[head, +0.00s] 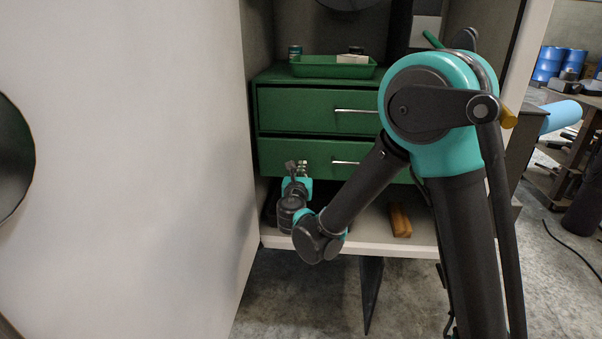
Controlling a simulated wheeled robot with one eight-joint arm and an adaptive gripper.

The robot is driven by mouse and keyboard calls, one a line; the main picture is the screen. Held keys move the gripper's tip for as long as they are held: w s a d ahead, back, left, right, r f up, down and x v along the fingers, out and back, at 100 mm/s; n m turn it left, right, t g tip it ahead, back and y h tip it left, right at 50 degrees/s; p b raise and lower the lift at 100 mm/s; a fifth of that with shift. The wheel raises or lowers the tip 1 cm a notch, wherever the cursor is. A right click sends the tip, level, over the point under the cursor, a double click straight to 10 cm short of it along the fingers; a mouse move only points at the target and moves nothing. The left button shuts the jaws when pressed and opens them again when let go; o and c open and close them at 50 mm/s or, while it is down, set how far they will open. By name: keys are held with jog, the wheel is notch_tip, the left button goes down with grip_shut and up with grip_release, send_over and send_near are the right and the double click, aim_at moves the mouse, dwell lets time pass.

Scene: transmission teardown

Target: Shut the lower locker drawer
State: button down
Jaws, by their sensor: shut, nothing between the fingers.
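The green drawer cabinet stands inside the locker, with an upper drawer (300,110) and a lower drawer (275,155), each with a silver bar handle. The lower drawer handle (343,162) is partly behind my arm. The lower front looks close to flush with the cabinet; I cannot tell whether a small gap is left. My gripper (292,166) is shut and empty, in front of the left part of the lower drawer front. Its tips point at the drawer; whether they touch it is unclear. My arm hides the right side of the cabinet.
A green tray (310,71) and a small can (295,52) sit on the cabinet. A wooden-looking block (400,222) lies on the locker shelf (370,235) below. The large pale locker door (130,180) stands at left. A cluttered workbench and blue drums (555,62) are at far right.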

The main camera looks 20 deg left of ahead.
jog(key=shift+w, duration=0.1)
jog(key=shift+x, duration=2.35)
